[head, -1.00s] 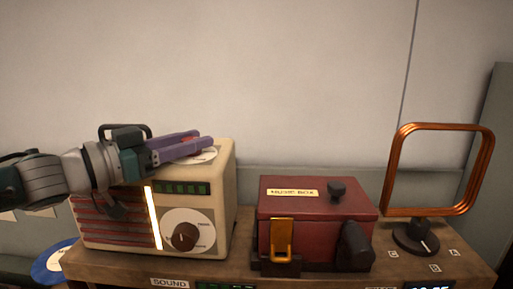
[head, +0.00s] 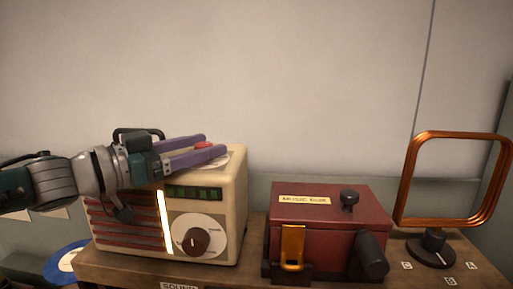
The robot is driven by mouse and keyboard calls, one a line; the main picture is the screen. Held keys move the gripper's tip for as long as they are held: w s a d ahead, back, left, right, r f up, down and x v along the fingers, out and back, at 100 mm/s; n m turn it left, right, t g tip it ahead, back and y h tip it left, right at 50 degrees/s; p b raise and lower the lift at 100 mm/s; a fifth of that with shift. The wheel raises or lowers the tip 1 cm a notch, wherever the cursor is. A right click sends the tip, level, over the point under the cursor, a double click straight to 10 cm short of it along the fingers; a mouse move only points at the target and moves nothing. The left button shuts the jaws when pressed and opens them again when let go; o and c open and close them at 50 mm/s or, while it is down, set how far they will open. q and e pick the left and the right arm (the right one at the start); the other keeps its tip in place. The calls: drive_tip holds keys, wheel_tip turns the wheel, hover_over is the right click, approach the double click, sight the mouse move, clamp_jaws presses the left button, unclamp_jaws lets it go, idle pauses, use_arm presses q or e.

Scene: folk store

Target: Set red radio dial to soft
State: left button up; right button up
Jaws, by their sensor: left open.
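The cream radio (head: 238,205) with a red slatted front stands at the left of the wooden bench. On its top is a small red dial (head: 204,145) on a pale disc (head: 221,160); the disc's marks are hidden or too small to read. My left gripper (head: 220,147) is over the radio's top, open, with its two purple fingers on either side of the red dial. I cannot tell whether they touch it. A dark brown knob (head: 195,243) on a white disc is on the radio's front. My right gripper is not in view.
A dark red music box (head: 330,225) with an orange lever (head: 292,246) stands right of the radio. A copper loop (head: 407,180) on a dark knob stands farther right. A blue disc (head: 62,265) is at lower left. A pale wall is behind.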

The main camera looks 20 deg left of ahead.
use_arm(q)
drive_tip(key=b+v, duration=0.1)
drive_tip(key=v, duration=0.7)
drive_tip(key=shift+f+b, duration=0.1)
drive_tip(key=shift+b, duration=0.25)
drive_tip(key=shift+s+a, duration=0.25)
drive_tip(key=shift+s, duration=0.35)
